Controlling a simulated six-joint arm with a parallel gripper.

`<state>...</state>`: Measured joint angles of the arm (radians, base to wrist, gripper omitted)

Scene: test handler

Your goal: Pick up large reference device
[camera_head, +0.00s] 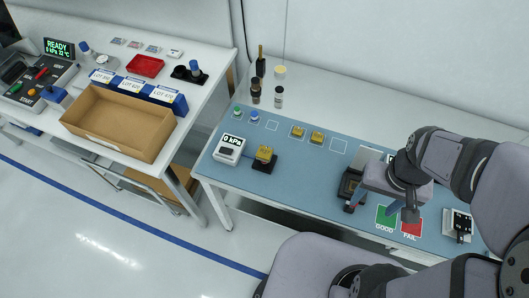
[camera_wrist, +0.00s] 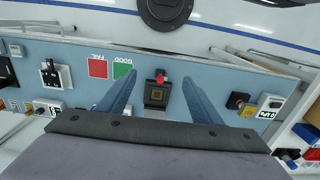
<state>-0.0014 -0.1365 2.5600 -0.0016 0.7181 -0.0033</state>
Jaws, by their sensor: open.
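Two gold blocks, a left one (camera_head: 297,131) and a right one (camera_head: 317,137), sit at marked squares on the blue mat. A third gold block (camera_head: 265,153) sits on a black stand beside the 0 kPa gauge; it also shows in the wrist view (camera_wrist: 249,110). I cannot tell which one is the large reference device. My gripper (camera_head: 383,205) is open and empty above the right part of the mat, well right of these blocks. In the wrist view its fingers (camera_wrist: 158,80) frame a black socket (camera_wrist: 156,96) with a dark gold-edged chip in it and a red knob.
The blue mat (camera_head: 310,178) also bears a green GOOD square (camera_head: 385,218), a red FAIL square (camera_head: 412,228), a 0 kPa gauge (camera_head: 229,149) and a black-and-white fixture (camera_head: 458,225). Small bottles (camera_head: 279,97) stand behind it. A cardboard box (camera_head: 118,122) is on the left table.

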